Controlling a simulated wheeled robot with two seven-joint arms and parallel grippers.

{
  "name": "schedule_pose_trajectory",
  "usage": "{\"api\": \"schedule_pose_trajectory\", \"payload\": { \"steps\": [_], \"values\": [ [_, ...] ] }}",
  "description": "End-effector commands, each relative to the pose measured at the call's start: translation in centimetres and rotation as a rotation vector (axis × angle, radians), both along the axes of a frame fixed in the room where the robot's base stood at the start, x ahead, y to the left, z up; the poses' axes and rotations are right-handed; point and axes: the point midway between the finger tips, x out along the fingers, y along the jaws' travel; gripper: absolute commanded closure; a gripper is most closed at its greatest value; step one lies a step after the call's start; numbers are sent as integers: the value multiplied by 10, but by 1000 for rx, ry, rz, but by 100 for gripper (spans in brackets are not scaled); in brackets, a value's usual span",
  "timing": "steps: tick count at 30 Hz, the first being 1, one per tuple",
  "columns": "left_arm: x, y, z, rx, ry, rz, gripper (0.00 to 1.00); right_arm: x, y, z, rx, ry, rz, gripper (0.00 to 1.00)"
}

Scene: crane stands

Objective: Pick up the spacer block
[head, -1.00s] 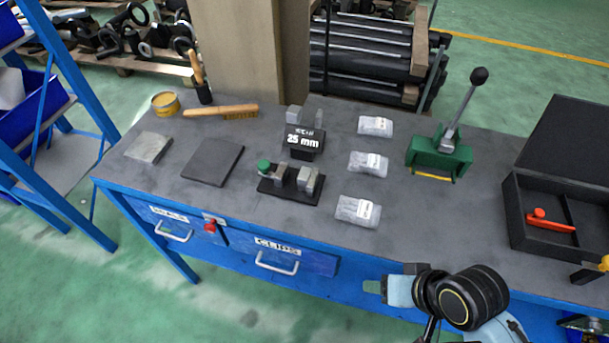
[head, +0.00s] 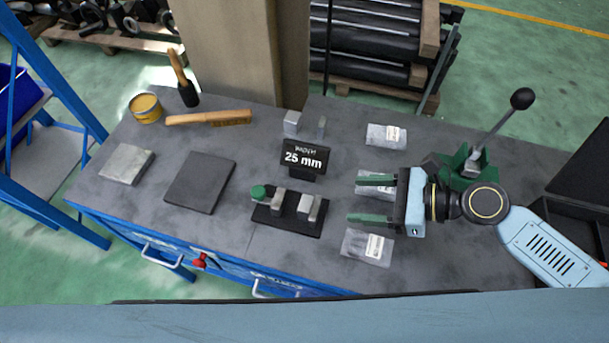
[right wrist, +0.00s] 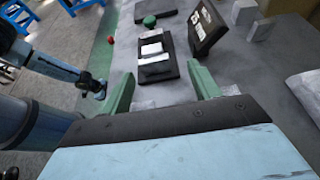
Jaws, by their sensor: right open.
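No block is marked as the spacer block. Small grey blocks stand behind the black "25 mm" sign (head: 304,158): a wider one (head: 291,122) and a thin one (head: 321,127). A black fixture (head: 287,218) with a green knob (head: 258,193) carries grey metal blocks (head: 309,207); it also shows ahead in the right wrist view (right wrist: 155,68). My right gripper (head: 353,199) is open and empty, its green fingers pointing left toward the fixture, apart from it, above the labelled bags. One of my arms shows at left in the wrist view, its gripper unclear.
Clear bags with labels (head: 386,135) (head: 367,247) lie right of the sign; my gripper partly covers the middle one. A green lever press (head: 470,165) stands beside my right wrist. A dark pad (head: 200,182), grey plate (head: 127,165), mallet (head: 183,80), brush (head: 210,118) and yellow tin (head: 146,107) are at left.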

Motion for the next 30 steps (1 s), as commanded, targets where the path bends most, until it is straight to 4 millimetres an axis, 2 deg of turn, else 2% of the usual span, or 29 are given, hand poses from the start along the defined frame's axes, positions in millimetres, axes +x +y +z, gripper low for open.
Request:
{"api": "schedule_pose_trajectory", "payload": {
  "steps": [1, 3, 5, 9, 12, 16, 20, 24, 30],
  "values": [
    [10, 0, 1, 0, -14, 0, 50, 0, 3, -2, 4, 7, -1, 38],
    [9, 0, 2, -1, -14, 1, 50, 3, 11, -4, 8, 9, -4, 38],
    [-4, 0, 2, 0, 3, 1, 50, 6, 22, -8, 9, 8, -3, 38],
    [-44, 3, 1, 6, 67, 1, 50, 14, 47, -19, 9, 8, -2, 38],
    [-57, 4, 0, 7, 85, 0, 50, 18, 60, -25, 7, 7, -2, 38],
    [-52, 3, 0, 7, 78, 0, 50, 21, 70, -30, 5, 6, -2, 38],
    [-33, 2, 2, 5, 49, -1, 50, 22, 78, -33, 4, 6, -1, 38],
    [-18, 1, 4, 1, 24, -1, 50, 23, 99, -41, 6, 8, -1, 38],
    [-23, 1, 2, 2, 33, -1, 50, 29, 118, -50, 4, 6, -2, 38]
  ]
}}
